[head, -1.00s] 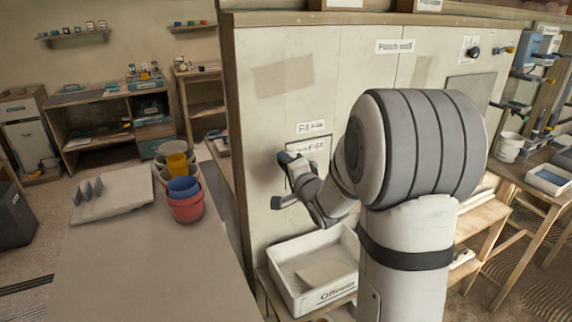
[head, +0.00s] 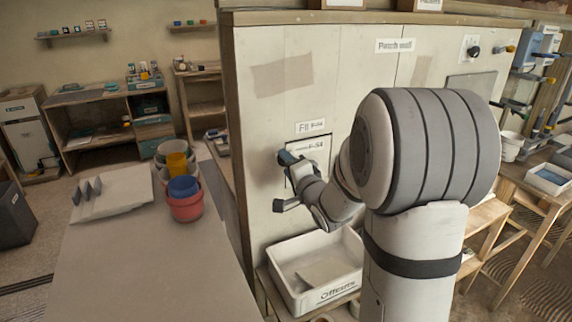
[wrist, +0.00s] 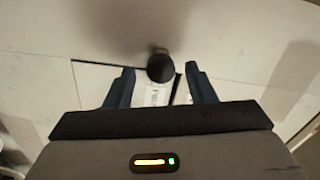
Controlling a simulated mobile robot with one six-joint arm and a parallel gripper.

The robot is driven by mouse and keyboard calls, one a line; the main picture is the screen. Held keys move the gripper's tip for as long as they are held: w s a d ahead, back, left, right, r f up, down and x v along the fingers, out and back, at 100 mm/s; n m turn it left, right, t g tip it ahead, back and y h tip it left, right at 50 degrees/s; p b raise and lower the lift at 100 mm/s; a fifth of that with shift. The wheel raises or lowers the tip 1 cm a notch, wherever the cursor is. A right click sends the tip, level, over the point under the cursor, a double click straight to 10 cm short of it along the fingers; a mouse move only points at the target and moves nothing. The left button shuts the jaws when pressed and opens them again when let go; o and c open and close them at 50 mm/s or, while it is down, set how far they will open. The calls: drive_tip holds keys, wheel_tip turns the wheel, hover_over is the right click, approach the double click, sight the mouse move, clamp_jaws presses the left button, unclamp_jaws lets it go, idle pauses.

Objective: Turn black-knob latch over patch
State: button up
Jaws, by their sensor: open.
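The black knob (wrist: 160,67) shows in the wrist view as a dark round end, between the fingertips of my gripper (wrist: 160,72). My gripper is open, with one finger on each side of the knob and a visible gap on both sides. Behind it is a pale patch (wrist: 152,95) with a dark outline and a white label. The latch's arm cannot be made out clearly. In the head view, my gripper (head: 283,181) is at the wall beside the patch (head: 318,152), which my wrist partly covers. The knob is hidden there.
A white offcuts tray (head: 335,292) stands below my gripper against the patch wall (head: 275,120). Another black knob (head: 474,50) is on a plate at the wall's upper right. Stacked buckets (head: 186,208) stand on the grey table (head: 150,270) at left.

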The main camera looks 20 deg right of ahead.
drive_tip(key=s+d, duration=0.1)
drive_tip(key=s, duration=0.5)
drive_tip(key=shift+s+d, duration=0.15)
drive_tip(key=s+a+f+n+g+h, duration=0.1)
drive_tip(key=s+n+g, duration=0.5)
drive_tip(key=s, duration=0.7)
drive_tip(key=s+a+f+n+g+h, duration=0.2)
drive_tip(key=s+a+f+n+g, duration=0.2)
drive_tip(key=s+n+g, duration=0.3)
drive_tip(key=s+g, duration=0.2)
drive_tip(key=s, duration=0.3)
drive_tip(key=shift+s+f+p, duration=0.4)
idle(0.4)
